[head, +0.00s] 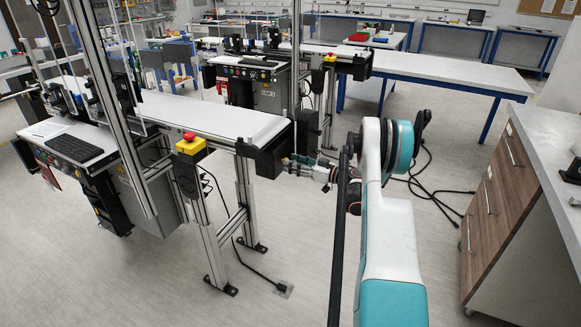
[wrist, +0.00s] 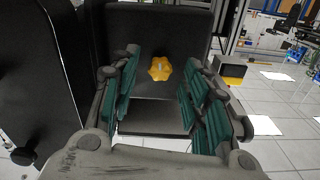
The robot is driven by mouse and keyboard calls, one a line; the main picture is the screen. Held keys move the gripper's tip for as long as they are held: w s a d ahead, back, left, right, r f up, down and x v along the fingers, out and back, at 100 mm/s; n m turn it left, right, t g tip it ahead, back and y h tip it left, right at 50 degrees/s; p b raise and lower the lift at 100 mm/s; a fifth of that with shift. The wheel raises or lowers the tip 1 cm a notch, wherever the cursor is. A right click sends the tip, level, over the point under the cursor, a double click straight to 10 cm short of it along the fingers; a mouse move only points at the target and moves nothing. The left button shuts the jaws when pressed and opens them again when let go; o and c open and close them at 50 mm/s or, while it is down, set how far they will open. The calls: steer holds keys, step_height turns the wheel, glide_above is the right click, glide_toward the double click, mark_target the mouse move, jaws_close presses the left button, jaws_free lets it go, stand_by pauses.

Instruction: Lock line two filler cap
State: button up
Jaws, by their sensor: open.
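A yellow lobed cap (wrist: 159,69) sits on a dark upright panel (wrist: 185,35) in the wrist view. It appears between the two green-padded fingers of my gripper (wrist: 162,60), which are spread apart and empty. A gap to the cap seems to remain, but its depth is hard to judge. In the head view my gripper (head: 291,164) points left at the black end housing (head: 266,158) of the nearer conveyor. The cap is not visible in the head view. I cannot tell its lock position.
The nearer conveyor (head: 205,115) carries a red emergency button on a yellow box (head: 190,146). A second conveyor unit (head: 262,85) stands behind it. A wood-fronted cabinet (head: 500,190) is at the right. Cables (head: 430,180) lie on the otherwise open floor.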

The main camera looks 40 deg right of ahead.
steer(key=shift+x, duration=0.85)
steer(key=shift+c, duration=0.2)
jaws_close()
